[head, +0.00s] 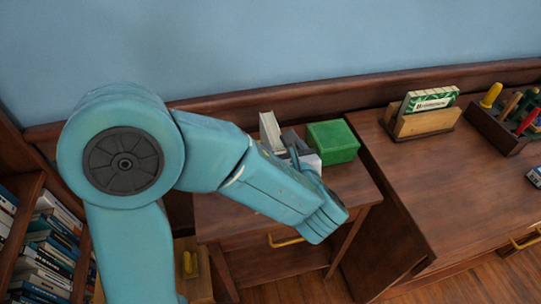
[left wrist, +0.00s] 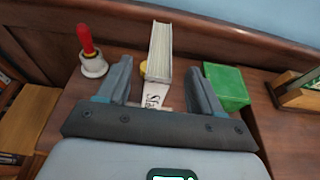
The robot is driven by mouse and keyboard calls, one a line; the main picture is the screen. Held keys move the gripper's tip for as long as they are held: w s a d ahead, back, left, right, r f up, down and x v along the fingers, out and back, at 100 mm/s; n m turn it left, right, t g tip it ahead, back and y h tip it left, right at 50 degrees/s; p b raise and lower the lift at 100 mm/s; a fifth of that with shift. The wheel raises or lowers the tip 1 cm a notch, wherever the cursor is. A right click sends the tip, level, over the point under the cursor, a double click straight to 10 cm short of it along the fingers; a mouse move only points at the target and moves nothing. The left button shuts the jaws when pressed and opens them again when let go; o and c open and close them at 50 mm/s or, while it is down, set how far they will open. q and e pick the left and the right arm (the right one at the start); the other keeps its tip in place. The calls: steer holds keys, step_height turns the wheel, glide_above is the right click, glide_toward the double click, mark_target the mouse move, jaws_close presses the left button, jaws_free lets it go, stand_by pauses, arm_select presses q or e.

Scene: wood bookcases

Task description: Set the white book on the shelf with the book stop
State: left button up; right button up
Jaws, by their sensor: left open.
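The white book (head: 270,133) stands upright on the small wooden table, near the back wall. In the left wrist view the white book (left wrist: 159,55) shows its page edges and part of a lettered white face, between the two finger directions. My left gripper (head: 293,143) is open at the book, partly hidden by my own forearm in the head view. Its fingers (left wrist: 163,88) lie on either side of the book, with gaps visible; contact is not seen. I cannot make out a book stop on any shelf. My right gripper is not in view.
A yellow object is partly hidden behind the book. A desk at right holds a wooden card holder (head: 425,122) and tool rack (head: 505,130). Bookcases with books (head: 50,240) stand at left.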

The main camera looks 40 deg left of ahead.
mark_target(274, 135)
arm_select(q)
steer(key=shift+x, duration=1.2)
steer(key=x, duration=0.5)
steer(key=shift+w+a+f+p, duration=0.15)
steer(key=shift+w+a+p, duration=0.05)
steer(key=shift+p, duration=0.15)
steer(key=shift+s, duration=0.1)
jaws_close()
